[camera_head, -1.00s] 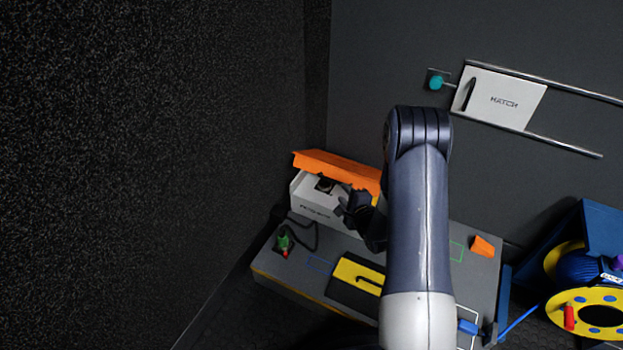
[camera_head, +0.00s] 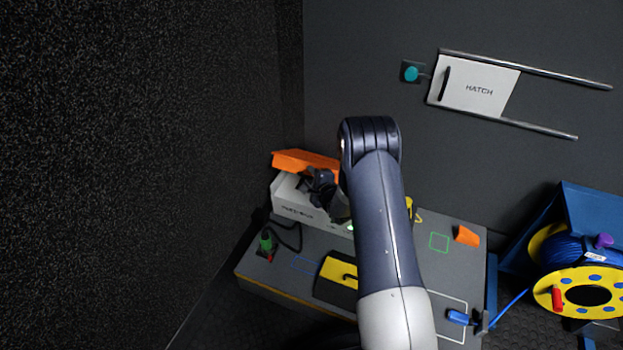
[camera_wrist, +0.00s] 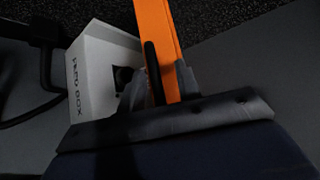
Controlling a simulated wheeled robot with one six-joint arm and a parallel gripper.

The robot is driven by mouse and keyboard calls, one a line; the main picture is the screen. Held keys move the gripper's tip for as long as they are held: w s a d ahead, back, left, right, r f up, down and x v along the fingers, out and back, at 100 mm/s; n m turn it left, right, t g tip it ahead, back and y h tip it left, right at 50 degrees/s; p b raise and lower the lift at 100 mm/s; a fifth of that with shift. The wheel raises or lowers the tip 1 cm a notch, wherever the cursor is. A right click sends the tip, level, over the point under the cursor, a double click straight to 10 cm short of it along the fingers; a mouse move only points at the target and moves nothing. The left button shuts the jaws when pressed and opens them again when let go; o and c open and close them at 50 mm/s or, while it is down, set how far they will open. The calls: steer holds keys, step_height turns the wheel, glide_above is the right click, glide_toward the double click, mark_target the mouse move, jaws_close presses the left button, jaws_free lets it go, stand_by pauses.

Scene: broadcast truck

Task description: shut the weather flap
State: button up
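The orange weather flap (camera_head: 300,160) stands raised along the top of a white box (camera_head: 290,202) on the bench. In the wrist view the orange flap (camera_wrist: 158,25) runs up from between my fingers, and the white box (camera_wrist: 95,75), lettered "BOX" at its end, lies to the left. My gripper (camera_head: 318,188) is over the box's top, close to the flap. In the wrist view my gripper's (camera_wrist: 160,88) fingers are apart, with a dark bar (camera_wrist: 152,72) and the flap's edge between them. Contact with the flap is unclear. My arm hides the box's right end.
The bench also bears a yellow-and-black panel (camera_head: 338,272), a green connector (camera_head: 266,243) with a black cable, an orange block (camera_head: 467,236) and a blue plug (camera_head: 458,317). A cable reel (camera_head: 550,285) is at the right. A white hatch (camera_head: 475,88) is on the back wall.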

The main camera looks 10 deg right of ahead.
jaws_close()
stand_by(0.6)
